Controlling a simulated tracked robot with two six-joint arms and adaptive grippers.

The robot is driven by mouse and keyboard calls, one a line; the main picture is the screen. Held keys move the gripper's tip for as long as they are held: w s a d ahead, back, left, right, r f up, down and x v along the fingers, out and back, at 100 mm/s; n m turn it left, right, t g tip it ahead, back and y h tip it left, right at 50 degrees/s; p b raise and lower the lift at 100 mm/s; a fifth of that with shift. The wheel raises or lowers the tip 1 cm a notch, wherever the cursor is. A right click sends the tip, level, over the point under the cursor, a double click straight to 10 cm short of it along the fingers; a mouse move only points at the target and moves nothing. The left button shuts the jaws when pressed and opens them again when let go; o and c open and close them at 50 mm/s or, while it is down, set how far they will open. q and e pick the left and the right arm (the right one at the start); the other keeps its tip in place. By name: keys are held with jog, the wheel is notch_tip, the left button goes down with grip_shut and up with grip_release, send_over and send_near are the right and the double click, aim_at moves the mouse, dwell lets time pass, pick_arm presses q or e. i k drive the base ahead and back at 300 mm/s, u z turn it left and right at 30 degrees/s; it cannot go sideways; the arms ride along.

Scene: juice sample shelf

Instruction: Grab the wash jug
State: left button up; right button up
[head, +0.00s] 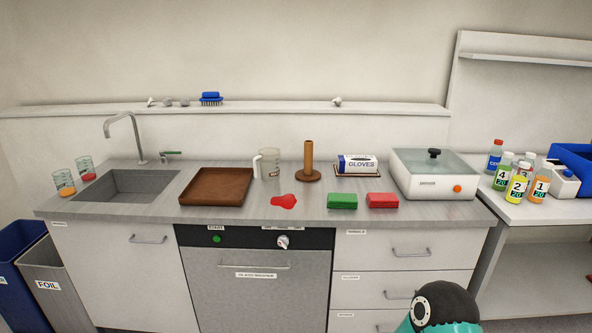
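A clear jug (269,163) with a white handle on its left side stands upright at the back of the grey counter (240,214). It stands just right of the brown tray (217,187) and left of a brown upright post on a round base (308,163). I take it to be the wash jug; I cannot tell whether it holds anything. Neither gripper shows. Only a black and teal part of my own arm shows at the bottom right, well away from the jug.
A red spill (284,201) lies in front of the jug. Green (343,201) and red (382,200) blocks are to its right. A sink (126,186) with a tall tap and two beakers is at left. A white lidded box (436,188) stands at right.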

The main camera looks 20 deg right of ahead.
aim_at(269, 157)
jog(key=z, duration=0.1)
jog(key=i, duration=1)
jog(key=u, duration=0.05)
